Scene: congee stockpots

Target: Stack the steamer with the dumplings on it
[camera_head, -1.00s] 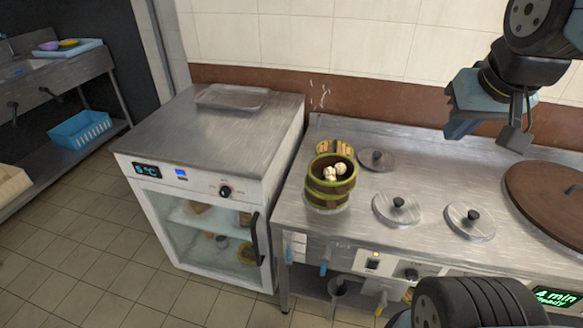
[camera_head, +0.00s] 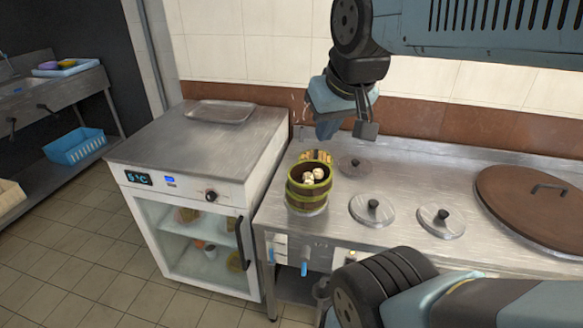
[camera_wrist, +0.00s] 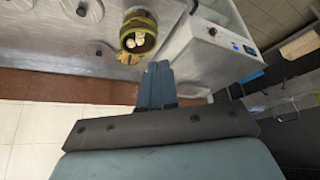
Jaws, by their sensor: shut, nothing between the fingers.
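A round green-and-brown bamboo steamer stack (camera_head: 306,197) stands on the left end of the steel counter. Pale dumplings (camera_head: 313,175) sit in its open top. In the wrist view the steamer (camera_wrist: 148,43) is seen from above with the dumplings (camera_wrist: 135,41) inside. The tiers look level and roughly in line, but the seam between them is hard to make out. My gripper (camera_head: 345,134) is above and behind the stack, slightly to its right, apart from it. Its fingers (camera_wrist: 157,70) are shut together and empty in the wrist view.
A tan bamboo piece (camera_head: 316,156) is right behind the stack. A glass-door cabinet (camera_head: 195,160) with a tray (camera_head: 221,111) on top stands left.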

